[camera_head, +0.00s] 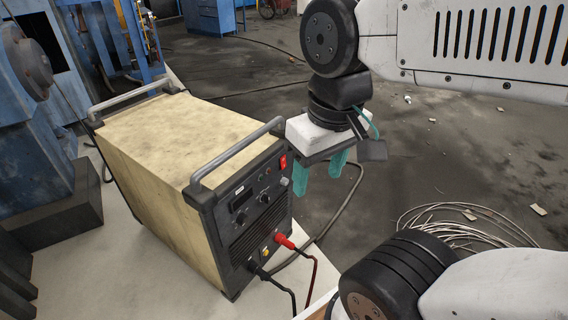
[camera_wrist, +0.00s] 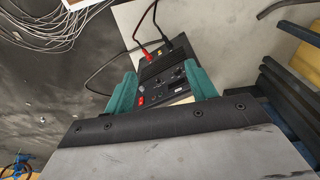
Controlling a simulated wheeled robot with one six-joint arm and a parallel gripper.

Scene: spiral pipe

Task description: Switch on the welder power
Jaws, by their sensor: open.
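The welder (camera_head: 150,145) is a beige box with a black front panel and two grey handles, standing on a pale surface. A red power switch (camera_head: 283,162) sits at the upper right of its front panel, above knobs and a small display. In the wrist view the red switch (camera_wrist: 141,100) shows near the left finger, and the front panel (camera_wrist: 165,75) lies between the fingers. My gripper (camera_head: 320,175) has teal fingers, is open and empty, and hangs just right of the panel near the switch. I cannot tell whether a finger touches the switch.
A red plug (camera_head: 284,241) and a black plug (camera_head: 258,270) with cables stick out of the panel's lower part. A coil of pale wire (camera_head: 455,222) lies on the dark floor at right. Blue machinery (camera_head: 35,130) stands close on the left.

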